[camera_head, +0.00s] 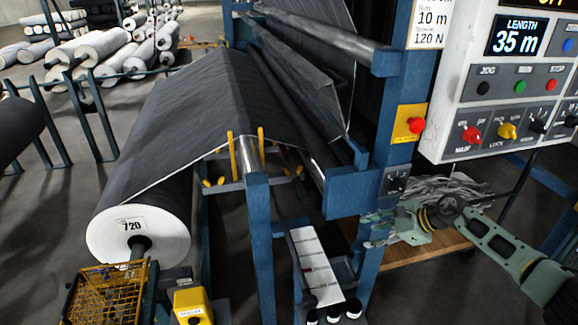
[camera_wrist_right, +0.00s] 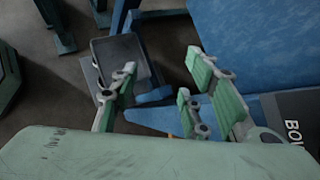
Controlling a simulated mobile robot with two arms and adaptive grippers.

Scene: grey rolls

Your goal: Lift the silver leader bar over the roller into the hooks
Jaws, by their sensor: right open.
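Dark fabric (camera_head: 215,95) runs from the large roll (camera_head: 140,215) at the lower left up over a silver roller end (camera_head: 248,158) between two upright yellow prongs. A second silver bar end (camera_head: 314,168) shows to its right, low in the blue frame; I cannot tell surely which one is the leader bar. No hooks can be made out clearly. My right gripper (camera_head: 374,230) is open beside the frame's lower right post, apart from both silver ends. In the right wrist view its fingers (camera_wrist_right: 168,92) are spread with nothing between them. My left gripper is not in view.
The blue machine frame (camera_head: 350,193) stands close to my right gripper. A control panel (camera_head: 510,90) hangs at the upper right. A yellow basket (camera_head: 105,297) and yellow box (camera_head: 193,305) stand at the front left. More rolls (camera_head: 100,45) lie at the back left.

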